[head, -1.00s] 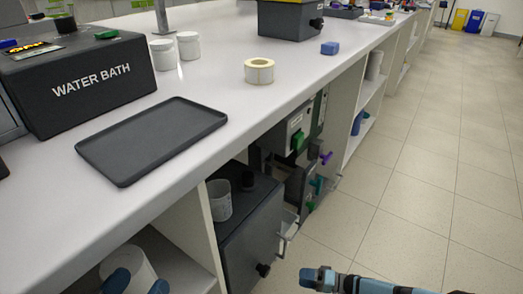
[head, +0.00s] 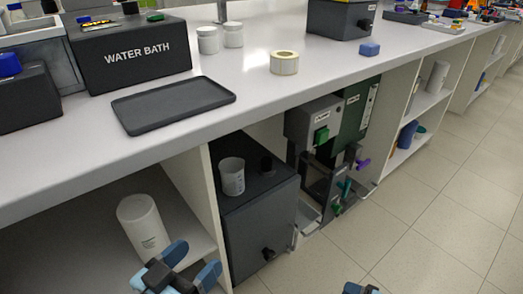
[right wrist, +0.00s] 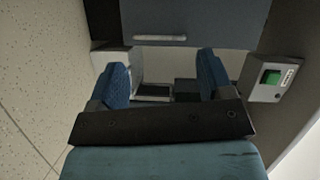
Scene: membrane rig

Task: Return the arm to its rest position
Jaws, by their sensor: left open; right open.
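My left gripper (head: 197,257) shows at the bottom of the head view, with its two blue fingers spread and nothing between them. It appears in front of the lower shelf, near a white cylindrical container (head: 143,226); whether they touch is not clear, but the gripper does not grip it. My right gripper (head: 361,288) shows only in small part at the bottom edge of the head view, over the floor. In the right wrist view my right gripper (right wrist: 164,78) has its blue fingers wide apart with nothing held between them.
The white bench carries a dark tray (head: 174,104), a water bath (head: 132,54) and a tape roll (head: 284,63). Below it stand a dark cabinet (head: 258,222) with a white beaker (head: 231,177) on top and a rig with coloured handles (head: 330,165). The tiled floor (head: 440,215) at right is clear.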

